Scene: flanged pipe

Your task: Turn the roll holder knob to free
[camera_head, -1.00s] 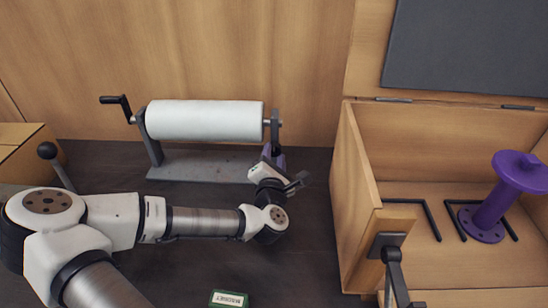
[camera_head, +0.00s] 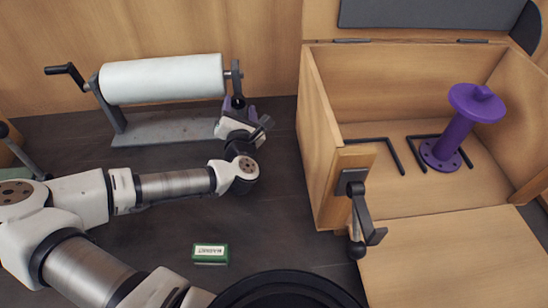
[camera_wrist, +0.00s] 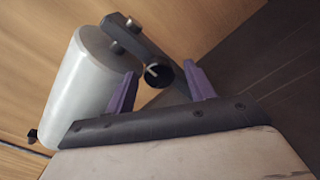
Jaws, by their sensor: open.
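The roll holder (camera_head: 165,131) stands on the dark floor at the back left and carries a white roll (camera_head: 162,79). Its black round knob (camera_head: 238,102) is low on the right upright. In the wrist view the knob (camera_wrist: 158,74) faces me and bears a pale mark running at a slant. My gripper (camera_head: 241,108) is at the knob. In the wrist view its two purple fingers (camera_wrist: 158,84) are apart, one on each side of the knob, with visible gaps. I cannot tell whether the fingertips reach past the knob's face.
A crank handle (camera_head: 65,70) sticks out at the roll's left end. An open wooden box (camera_head: 318,150) stands to the right, with a purple flanged spool (camera_head: 458,132) inside. A green-and-white magnet block (camera_head: 210,253) lies on the floor in front. The floor between is clear.

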